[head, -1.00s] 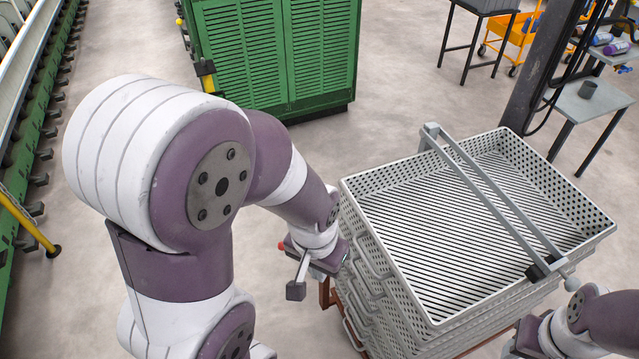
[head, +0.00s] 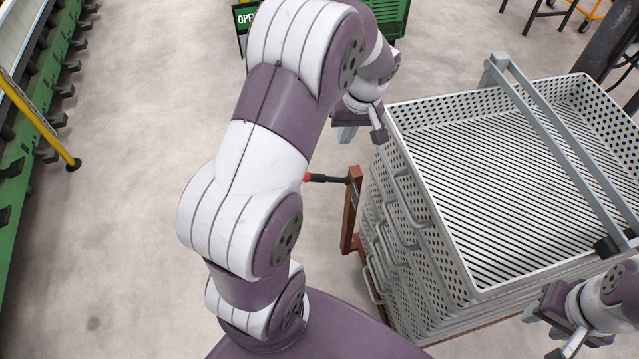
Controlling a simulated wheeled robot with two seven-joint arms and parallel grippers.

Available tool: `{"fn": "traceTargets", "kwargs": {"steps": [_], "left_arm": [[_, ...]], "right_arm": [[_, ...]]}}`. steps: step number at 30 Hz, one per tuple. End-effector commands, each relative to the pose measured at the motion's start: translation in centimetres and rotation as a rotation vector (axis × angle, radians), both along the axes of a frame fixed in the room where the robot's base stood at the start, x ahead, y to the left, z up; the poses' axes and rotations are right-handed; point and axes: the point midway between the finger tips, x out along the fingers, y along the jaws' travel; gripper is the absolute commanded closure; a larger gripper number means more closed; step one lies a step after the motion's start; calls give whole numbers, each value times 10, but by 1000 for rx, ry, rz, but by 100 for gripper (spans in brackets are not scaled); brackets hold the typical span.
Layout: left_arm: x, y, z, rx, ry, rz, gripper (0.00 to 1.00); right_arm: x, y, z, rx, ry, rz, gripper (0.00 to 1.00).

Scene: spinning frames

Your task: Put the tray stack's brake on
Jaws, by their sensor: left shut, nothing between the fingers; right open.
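The tray stack (head: 425,250) is several pale grey perforated trays on a red-brown frame (head: 352,212), at the right of the head view. A black lever with a red tip (head: 327,179) sticks out leftward from the top of the frame's post, roughly level. It looks like the brake handle. My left gripper (head: 377,134) is shut and empty, by the top tray's left corner, above and beyond the lever and apart from it. My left arm passes close to the red tip in the picture. My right gripper (head: 550,318) is open, near the stack's front right side.
A grey bar (head: 560,145) lies across the top tray. A green cabinet (head: 392,18) stands behind my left arm. A green machine with a yellow rail (head: 45,128) runs along the left edge. The floor (head: 130,180) between it and my arm is clear.

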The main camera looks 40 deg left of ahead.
Motion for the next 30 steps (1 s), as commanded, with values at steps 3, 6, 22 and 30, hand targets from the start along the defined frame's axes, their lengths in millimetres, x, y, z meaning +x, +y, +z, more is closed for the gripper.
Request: {"fn": "traceTargets", "kwargs": {"steps": [3,6,22,30], "left_arm": [[14,26,-30,51,-15,155,100],[17,33,-30,67,-20,205,100],[16,42,-60,66,-20,206,100],[14,58,-118,66,-21,206,100]], "right_arm": [[0,0,-28,0,-1,0,57],[0,0,-27,0,-2,0,57],[0,0,-30,0,-2,0,57],[0,0,-37,0,-1,0,57]]}}
